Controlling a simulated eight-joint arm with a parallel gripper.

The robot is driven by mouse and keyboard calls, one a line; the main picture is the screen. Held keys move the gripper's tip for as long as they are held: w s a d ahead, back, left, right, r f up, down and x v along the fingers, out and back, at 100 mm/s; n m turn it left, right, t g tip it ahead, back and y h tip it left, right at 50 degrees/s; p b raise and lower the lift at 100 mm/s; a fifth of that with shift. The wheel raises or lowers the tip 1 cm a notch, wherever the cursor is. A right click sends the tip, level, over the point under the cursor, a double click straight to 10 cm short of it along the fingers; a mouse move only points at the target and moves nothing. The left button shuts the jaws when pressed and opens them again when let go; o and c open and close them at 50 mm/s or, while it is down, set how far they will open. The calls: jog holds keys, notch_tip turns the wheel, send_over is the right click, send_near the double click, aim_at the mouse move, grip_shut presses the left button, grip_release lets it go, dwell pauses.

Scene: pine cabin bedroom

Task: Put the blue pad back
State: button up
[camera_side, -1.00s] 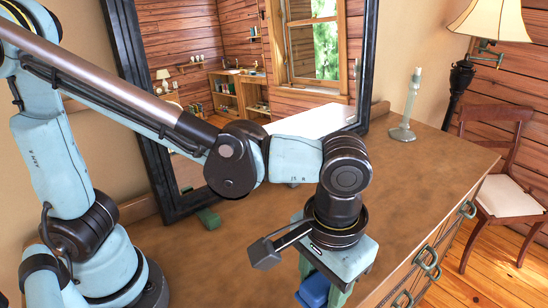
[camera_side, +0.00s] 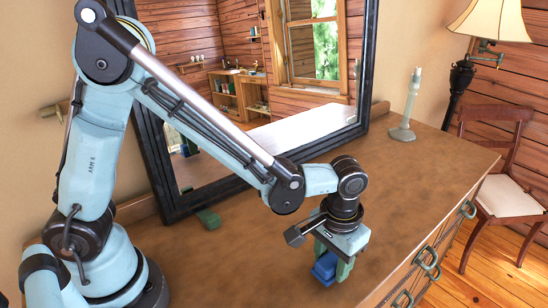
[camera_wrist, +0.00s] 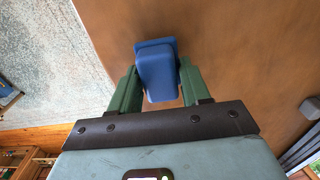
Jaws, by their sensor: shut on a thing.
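The blue pad (camera_side: 324,268) is held between the green fingers of my gripper (camera_side: 331,263), over the brown dresser top near its front edge. In the wrist view the pad (camera_wrist: 157,72) looks like a stepped blue block. It sits between the two fingertips of my gripper (camera_wrist: 158,86), which is shut on it. The pad's lower part is partly hidden in the side view, and I cannot tell whether it touches the dresser top (camera_side: 420,190).
A large dark-framed mirror (camera_side: 290,160) stands at the back of the dresser. A pale green candlestick (camera_side: 405,120) stands at the back right. A chair (camera_side: 505,195) and a lamp (camera_side: 490,25) are beyond the right edge.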

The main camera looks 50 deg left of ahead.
aim_at(331, 258)
jog(key=shift+f, duration=0.7)
jog(key=shift+f, duration=0.15)
jog(key=o, duration=1.1)
jog(key=shift+o, duration=0.2)
notch_tip(331, 258, up, 12)
jog(key=shift+f, duration=0.1)
jog(key=s+a+r+t, duration=0.1)
jog(key=s+a+t, duration=0.1)
jog(key=a, duration=0.7)
jog(key=s+a+t, duration=0.3)
jog(key=a+t, duration=0.2)
jog(key=a, duration=0.4)
jog(key=shift+r, duration=0.4)
